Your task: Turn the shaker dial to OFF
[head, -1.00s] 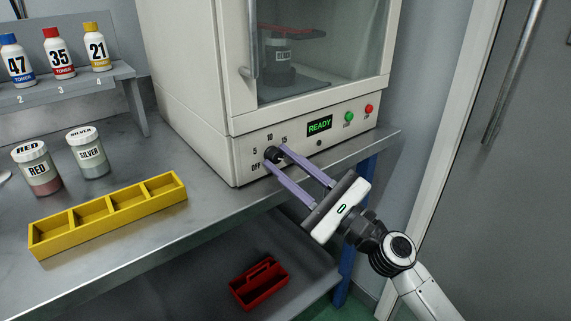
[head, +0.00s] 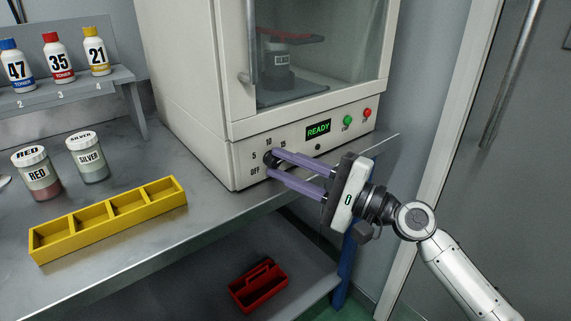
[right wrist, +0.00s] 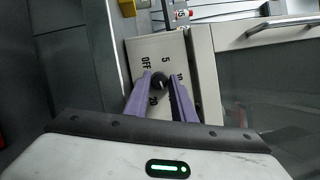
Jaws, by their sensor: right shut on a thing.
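The shaker (head: 190,95) is a white cabinet with a glass door, standing on the metal bench. Its black dial (head: 270,159) is on the lower front panel, ringed by the marks OFF, 5, 10 and 15. My right gripper (head: 272,161) is shut on the dial, with one purple finger on each side of it. In the right wrist view the dial (right wrist: 159,81) sits between the fingertips, near the marks OFF, 5, 10 and 20. The fingers partly hide the dial, and I cannot read its exact setting. My left gripper is not in view.
The panel also carries a lit READY display (head: 318,129), a green button (head: 347,120) and a red button (head: 367,113). A yellow divided tray (head: 110,217) and two jars stand on the bench at left. A red caddy (head: 258,285) is on the lower shelf.

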